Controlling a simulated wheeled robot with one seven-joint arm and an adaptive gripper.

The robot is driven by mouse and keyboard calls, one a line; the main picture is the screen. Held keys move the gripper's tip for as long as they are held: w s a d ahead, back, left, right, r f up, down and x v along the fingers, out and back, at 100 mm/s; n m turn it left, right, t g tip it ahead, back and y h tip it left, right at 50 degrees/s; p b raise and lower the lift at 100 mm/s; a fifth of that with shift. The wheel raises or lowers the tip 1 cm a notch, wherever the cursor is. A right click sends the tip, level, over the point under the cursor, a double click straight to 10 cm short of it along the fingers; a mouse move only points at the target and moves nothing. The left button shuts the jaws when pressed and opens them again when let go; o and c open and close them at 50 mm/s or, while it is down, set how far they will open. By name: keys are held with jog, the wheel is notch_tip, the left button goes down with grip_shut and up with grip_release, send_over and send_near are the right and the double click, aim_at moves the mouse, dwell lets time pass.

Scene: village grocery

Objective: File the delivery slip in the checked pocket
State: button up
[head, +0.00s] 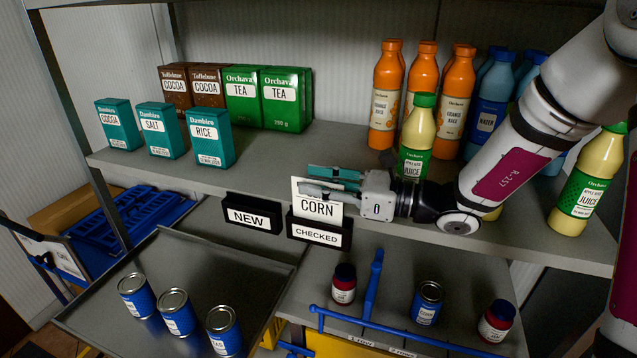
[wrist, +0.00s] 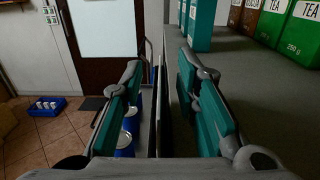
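The delivery slip is a white card reading CORN (head: 318,209). It stands upright with its lower edge hidden behind the front of the dark pocket labelled CHECKED (head: 318,235), on the shelf's front edge. The dark NEW pocket (head: 252,216) is just left of it, with no card showing. My gripper (head: 322,182) is at the card's upper part, one finger in front and one behind. In the wrist view its teal fingers (wrist: 165,105) are wide apart, with a gap on both sides of the middle.
Teal boxes (head: 161,131) and green tea boxes stand on the shelf at left; juice bottles (head: 416,138) stand behind and right of my gripper. Below, a grey tray (head: 110,313) carries blue cans (head: 174,312). Jars (head: 343,284) and a blue rail are lower right.

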jog(key=v, duration=1.2)
jog(key=s+a+f+n+g+h, duration=0.1)
jog(key=s+a+n+g+h, duration=0.3)
jog(key=s+n+g+h, duration=0.65)
jog(key=s+d+r+n+t+h+b, duration=0.1)
jog(key=s+d+r+n+t+h, duration=0.3)
jog(key=d+n+t, duration=0.6)
jog(key=s+n+h, duration=0.1)
jog(key=s+h, duration=0.1)
jog(key=s, duration=0.1)
jog(key=shift+s+d+r, duration=0.25)
jog(key=shift+s+d, duration=0.15)
